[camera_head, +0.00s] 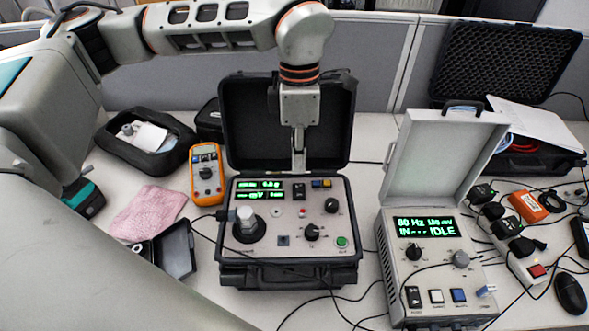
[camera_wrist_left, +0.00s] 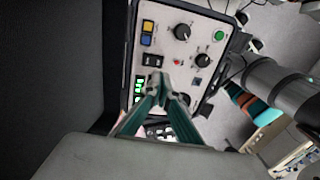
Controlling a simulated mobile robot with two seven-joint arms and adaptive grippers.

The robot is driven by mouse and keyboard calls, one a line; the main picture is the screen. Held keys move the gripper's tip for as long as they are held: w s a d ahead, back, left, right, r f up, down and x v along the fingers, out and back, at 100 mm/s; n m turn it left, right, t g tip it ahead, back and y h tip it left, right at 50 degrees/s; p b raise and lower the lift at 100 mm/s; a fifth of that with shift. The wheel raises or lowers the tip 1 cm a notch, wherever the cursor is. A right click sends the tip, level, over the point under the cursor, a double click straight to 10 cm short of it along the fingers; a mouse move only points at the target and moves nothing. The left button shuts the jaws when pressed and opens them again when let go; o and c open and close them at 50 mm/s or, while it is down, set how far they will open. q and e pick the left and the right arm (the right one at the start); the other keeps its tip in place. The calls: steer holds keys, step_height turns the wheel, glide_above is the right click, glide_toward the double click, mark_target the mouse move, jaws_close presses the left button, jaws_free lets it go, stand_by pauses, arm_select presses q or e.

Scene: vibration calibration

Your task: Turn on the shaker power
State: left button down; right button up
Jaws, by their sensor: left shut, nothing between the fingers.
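The shaker unit is an open black case (camera_head: 347,265) with a light grey panel. Its two small displays (camera_head: 258,190) are lit green. A silver-topped shaker head (camera_head: 246,224) stands at the panel's left. A black rocker switch (camera_head: 299,191) sits at the panel's top middle; it also shows in the wrist view (camera_wrist_left: 152,60). Its position is too small to tell. My left gripper (camera_head: 299,168) is shut and empty, pointing down just behind the switch. In the wrist view its fingertips (camera_wrist_left: 158,82) appear close to the switch; contact cannot be told. My right gripper is not seen.
A grey meter box (camera_head: 392,270) with an open lid and lit display stands right. An orange multimeter (camera_head: 206,173), pink cloth (camera_head: 149,212) and black pouch (camera_head: 178,132) lie left. The case's raised lid (camera_head: 245,120) is behind my gripper. Cables cross the front.

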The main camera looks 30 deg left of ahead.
arm_select(q)
step_height(320, 180, up, 7)
steer(key=shift+s+d, duration=0.35)
steer(key=shift+d, duration=0.1)
stand_by(0.3)
